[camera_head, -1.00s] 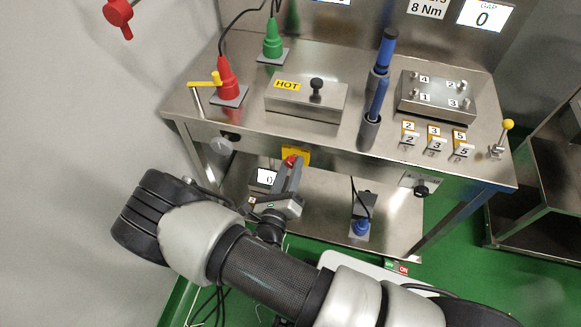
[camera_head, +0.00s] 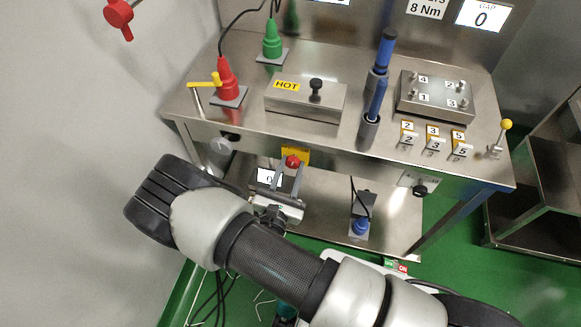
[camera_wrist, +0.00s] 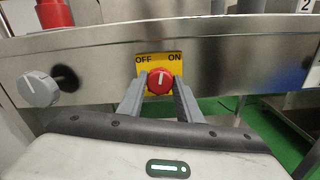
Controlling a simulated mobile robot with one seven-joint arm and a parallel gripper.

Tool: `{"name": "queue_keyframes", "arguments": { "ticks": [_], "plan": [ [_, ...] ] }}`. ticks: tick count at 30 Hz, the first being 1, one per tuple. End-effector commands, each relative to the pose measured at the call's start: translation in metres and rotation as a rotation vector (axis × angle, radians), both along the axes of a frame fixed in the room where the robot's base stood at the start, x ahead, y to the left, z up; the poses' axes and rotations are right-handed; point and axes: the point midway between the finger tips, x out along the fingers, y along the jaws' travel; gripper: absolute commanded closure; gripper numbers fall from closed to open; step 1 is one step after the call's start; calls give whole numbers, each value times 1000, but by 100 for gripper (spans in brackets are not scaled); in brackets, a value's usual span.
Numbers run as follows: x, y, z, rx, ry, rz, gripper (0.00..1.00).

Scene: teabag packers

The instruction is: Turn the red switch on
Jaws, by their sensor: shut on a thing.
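The red switch (camera_wrist: 160,82) is a round knob on a yellow plate (camera_wrist: 174,62) marked OFF at left and ON at right. Its white mark points roughly upward between the two words. In the head view the red switch (camera_head: 292,161) sits on the table's front face. My gripper (camera_wrist: 159,88) has one grey finger on each side of the knob and is shut on it. In the head view my gripper (camera_head: 289,172) reaches up to the knob from below.
A grey knob (camera_wrist: 39,88) is left of the switch on the same front panel. A black knob (camera_head: 420,190) is farther right. Above is the steel tabletop (camera_head: 230,122) with a HOT box (camera_head: 305,97). A lower shelf (camera_head: 325,215) lies below.

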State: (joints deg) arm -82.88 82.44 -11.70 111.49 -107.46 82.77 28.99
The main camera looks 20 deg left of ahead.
Motion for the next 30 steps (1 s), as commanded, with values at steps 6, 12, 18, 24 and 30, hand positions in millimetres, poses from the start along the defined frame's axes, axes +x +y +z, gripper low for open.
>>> {"name": "queue_keyframes", "arguments": {
  "ticks": [6,12,18,24,30],
  "plan": [
    [-1,-1,-2,199,27,-1,91],
    [-1,-1,-2,359,45,-2,91],
    [-1,-1,-2,477,57,-1,91],
    [-1,-1,-2,546,66,0,91],
    [-1,0,-2,575,70,1,91]
  ]
}}
